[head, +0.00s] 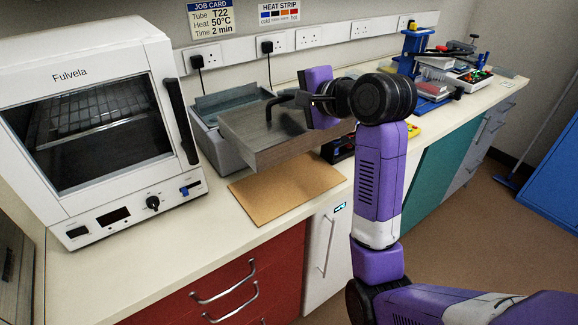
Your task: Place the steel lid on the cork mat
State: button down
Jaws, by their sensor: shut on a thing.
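The steel lid (260,138) is a grey box-like cover with a dark handle (277,102) on its top. My gripper (300,100) is at the handle and shut on it, with the fingertips partly hidden. The lid is held tilted in the air, overlapping the grey bath in the picture. The cork mat (285,190) lies flat on the bench near its front edge, below and in front of the lid. The mat's far part is hidden behind the lid. The mat's visible part is bare.
The open grey bath (205,137) stands behind the lid. A white Fulvela oven (95,115) stands to the left. A dark device (338,148) sits right of the mat, partly hidden by my arm. The bench (210,215) is clear left of the mat.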

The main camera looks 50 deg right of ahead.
notch_tip(320, 180, down, 16)
jog(key=shift+r+b, duration=0.1)
jog(key=shift+b, duration=0.7)
jog(key=c, duration=1.9)
grip_release()
jog(key=shift+f, duration=0.2)
jog(key=shift+c, duration=0.2)
jog(key=o, duration=0.4)
jog(key=shift+o, duration=0.2)
